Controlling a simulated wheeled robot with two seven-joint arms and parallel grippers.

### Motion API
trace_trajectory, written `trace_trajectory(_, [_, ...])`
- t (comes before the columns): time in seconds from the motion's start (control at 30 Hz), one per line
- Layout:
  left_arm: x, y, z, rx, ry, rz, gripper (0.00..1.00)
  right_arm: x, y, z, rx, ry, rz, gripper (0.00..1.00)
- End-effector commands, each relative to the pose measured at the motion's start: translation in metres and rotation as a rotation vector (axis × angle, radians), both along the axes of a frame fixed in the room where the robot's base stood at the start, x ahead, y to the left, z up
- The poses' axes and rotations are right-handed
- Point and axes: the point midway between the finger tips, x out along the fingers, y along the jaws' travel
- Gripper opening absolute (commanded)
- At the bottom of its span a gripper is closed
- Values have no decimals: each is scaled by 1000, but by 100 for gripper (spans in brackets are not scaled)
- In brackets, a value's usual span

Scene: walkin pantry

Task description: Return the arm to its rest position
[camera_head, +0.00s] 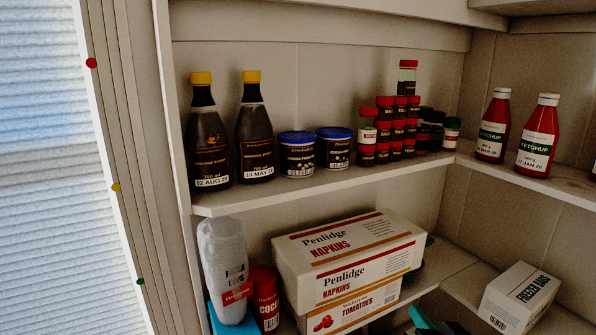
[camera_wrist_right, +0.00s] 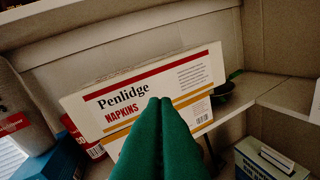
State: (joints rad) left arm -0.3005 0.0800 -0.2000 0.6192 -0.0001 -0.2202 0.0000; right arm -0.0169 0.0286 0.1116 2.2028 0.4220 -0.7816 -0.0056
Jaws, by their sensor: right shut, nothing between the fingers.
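My right gripper (camera_head: 424,319) shows only in part at the bottom edge of the head view, below and right of the napkin boxes. In the right wrist view its green fingers (camera_wrist_right: 160,102) are pressed together and empty. They point toward the front of a white Penlidge napkins box (camera_wrist_right: 200,75), which also shows in the head view (camera_head: 395,238) on the lower shelf. I cannot tell the exact gap between the fingertips and the box. My left gripper is in neither view.
The upper shelf (camera_head: 330,187) holds syrup bottles (camera_head: 255,135), blue-lidded tubs (camera_head: 298,153), stacked spice jars (camera_head: 395,130) and ketchup bottles (camera_head: 538,137). Below stand a stack of cups (camera_head: 225,260), a red cocoa can (camera_head: 265,298) and a freezer bags box (camera_head: 518,300). A dark bowl (camera_wrist_right: 224,92) sits behind the napkins.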

Motion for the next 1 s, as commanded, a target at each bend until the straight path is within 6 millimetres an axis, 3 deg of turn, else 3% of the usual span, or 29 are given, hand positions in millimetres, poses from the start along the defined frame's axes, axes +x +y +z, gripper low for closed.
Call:
trace_trajectory(0.03, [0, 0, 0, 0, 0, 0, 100, -22, 9, -35, -61, 122, 28, 0])
trace_trajectory(0.1, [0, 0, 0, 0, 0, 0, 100, -55, 19, -76, -140, 285, 61, 0])
trace_trajectory(0.23, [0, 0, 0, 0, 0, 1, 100, -116, 26, -131, -257, 539, 105, 0])
trace_trajectory(0.4, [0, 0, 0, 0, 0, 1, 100, -184, 27, -171, -360, 781, 142, 0])
trace_trajectory(0.67, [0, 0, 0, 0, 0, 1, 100, -272, 22, -198, -470, 1064, 178, 0])
trace_trajectory(1.0, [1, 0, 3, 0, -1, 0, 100, -257, 24, -281, -476, 1110, 189, 0])
